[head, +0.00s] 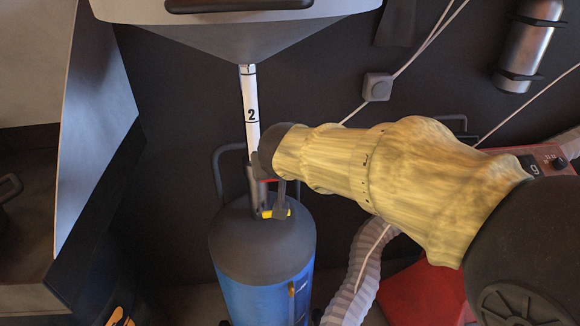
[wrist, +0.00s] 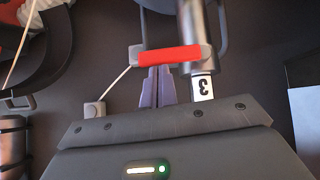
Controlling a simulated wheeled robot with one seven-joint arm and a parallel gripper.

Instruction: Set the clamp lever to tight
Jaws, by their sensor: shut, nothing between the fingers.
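The clamp lever (wrist: 168,55) has a red grip with grey ends and lies crosswise in the wrist view. Its right end meets a grey metal post (wrist: 196,30). My gripper (wrist: 157,72) is shut and empty, with its fingertips right at the lever's lower edge in the picture, left of the post. I cannot tell whether they touch it. In the head view a small red part of the lever (head: 269,181) shows beside my gripper (head: 281,209), above the blue tank; the rest of the lever is hidden.
A white numbered tube (head: 250,105) runs from the grey funnel (head: 220,42) down towards the tank (head: 262,290). A curved handle (head: 217,170) stands behind the tank. A pale ribbed hose (head: 357,285) and a red box (head: 425,290) are to the right.

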